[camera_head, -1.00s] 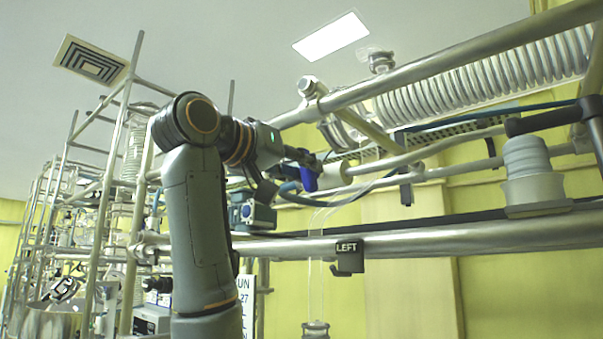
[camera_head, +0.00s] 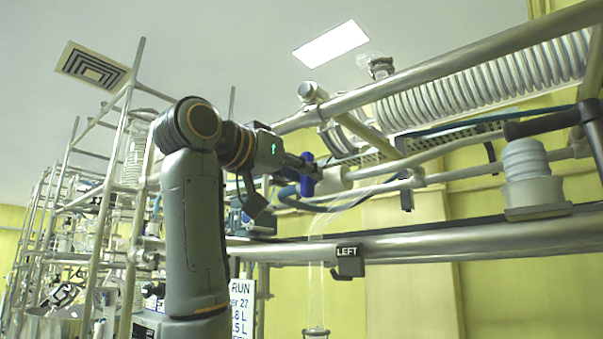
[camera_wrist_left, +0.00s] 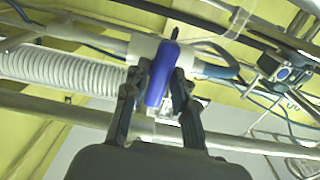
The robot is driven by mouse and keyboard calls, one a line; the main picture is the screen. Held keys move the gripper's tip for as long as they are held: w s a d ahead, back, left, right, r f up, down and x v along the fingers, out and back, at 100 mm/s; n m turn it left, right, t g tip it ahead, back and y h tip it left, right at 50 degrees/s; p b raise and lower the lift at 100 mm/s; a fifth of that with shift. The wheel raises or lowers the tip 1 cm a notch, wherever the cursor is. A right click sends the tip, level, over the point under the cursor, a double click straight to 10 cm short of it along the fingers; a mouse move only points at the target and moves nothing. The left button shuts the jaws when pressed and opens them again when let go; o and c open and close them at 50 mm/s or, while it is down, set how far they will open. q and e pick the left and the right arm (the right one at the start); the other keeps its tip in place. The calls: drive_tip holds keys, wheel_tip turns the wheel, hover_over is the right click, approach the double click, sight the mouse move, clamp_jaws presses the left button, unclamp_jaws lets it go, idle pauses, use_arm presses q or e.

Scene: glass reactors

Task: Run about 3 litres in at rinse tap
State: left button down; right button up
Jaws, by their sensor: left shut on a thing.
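The blue tap handle (camera_head: 307,173) stands roughly upright at the end of a white fitting (camera_head: 333,180) on a pipe. My left gripper (camera_head: 304,171) is at the handle, its arm coming in from the left. In the left wrist view the gripper's two fingers (camera_wrist_left: 160,85) are shut on the blue handle (camera_wrist_left: 162,72), with the white fitting (camera_wrist_left: 144,47) just behind. A thin clear line (camera_head: 318,220) curves below the tap and drops toward a glass neck (camera_head: 316,333) at the bottom edge. I cannot tell whether liquid runs. My right gripper is out of view.
A white sign (camera_head: 241,312), partly hidden by my arm, carries text including "27" and litre figures. A coiled condenser (camera_head: 480,80) lies above right. Scaffold with glassware (camera_head: 100,210) stands left.

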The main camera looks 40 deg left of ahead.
use_arm(q)
drive_tip(key=c, duration=1.2)
unclamp_jaws()
drive_tip(key=s+a, duration=0.1)
drive_tip(key=s, duration=1.1)
